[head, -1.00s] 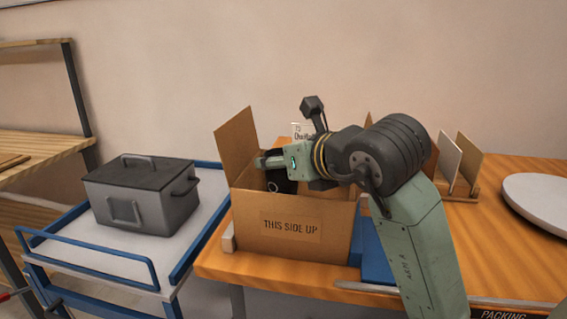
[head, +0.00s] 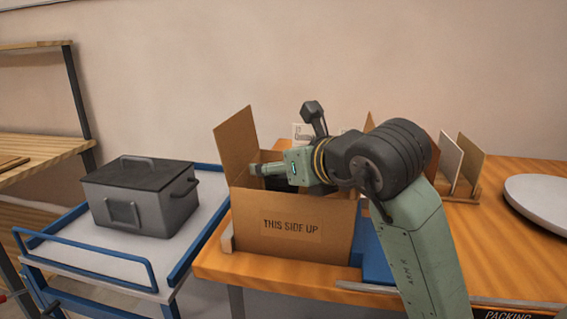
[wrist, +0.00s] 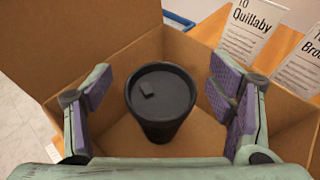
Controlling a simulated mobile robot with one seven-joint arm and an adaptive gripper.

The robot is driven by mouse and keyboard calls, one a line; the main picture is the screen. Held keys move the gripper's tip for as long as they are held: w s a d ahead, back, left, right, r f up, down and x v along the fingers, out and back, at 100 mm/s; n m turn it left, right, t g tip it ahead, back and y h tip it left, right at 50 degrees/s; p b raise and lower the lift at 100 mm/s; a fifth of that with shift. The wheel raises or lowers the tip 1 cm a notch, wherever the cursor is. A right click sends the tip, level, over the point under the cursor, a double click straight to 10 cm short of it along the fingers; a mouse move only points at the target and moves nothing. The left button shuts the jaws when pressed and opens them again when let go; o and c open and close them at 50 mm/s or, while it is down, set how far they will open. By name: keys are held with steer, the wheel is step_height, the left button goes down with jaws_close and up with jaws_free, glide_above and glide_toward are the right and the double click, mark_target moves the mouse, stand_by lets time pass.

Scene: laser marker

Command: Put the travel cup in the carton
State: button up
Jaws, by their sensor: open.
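The travel cup (wrist: 160,100) is black with a dark lid. In the wrist view it stands inside the open cardboard carton (wrist: 215,50), between my gripper's spread fingers and apart from both. My gripper (wrist: 162,112) is open, with purple finger pads on each side of the cup. In the head view the carton (head: 290,240), marked "THIS SIDE UP", sits on the wooden bench, and my gripper (head: 268,170) reaches over its opening. The fingers are mostly hidden there, and the cup cannot be made out.
A grey lidded metal box (head: 140,195) stands on a blue-railed cart (head: 95,250) to the left. Upright panels in a rack (head: 465,160) and a round pale plate (head: 540,200) are on the bench to the right. Address cards (wrist: 255,25) stand behind the carton.

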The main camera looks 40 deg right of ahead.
steer(key=shift+r, duration=0.1)
steer(key=shift+r+p, duration=0.25)
steer(key=shift+p, duration=0.1)
steer(key=v, duration=0.7)
steer(key=shift+s+r, duration=0.25)
steer(key=shift+r, duration=0.05)
stand_by(0.8)
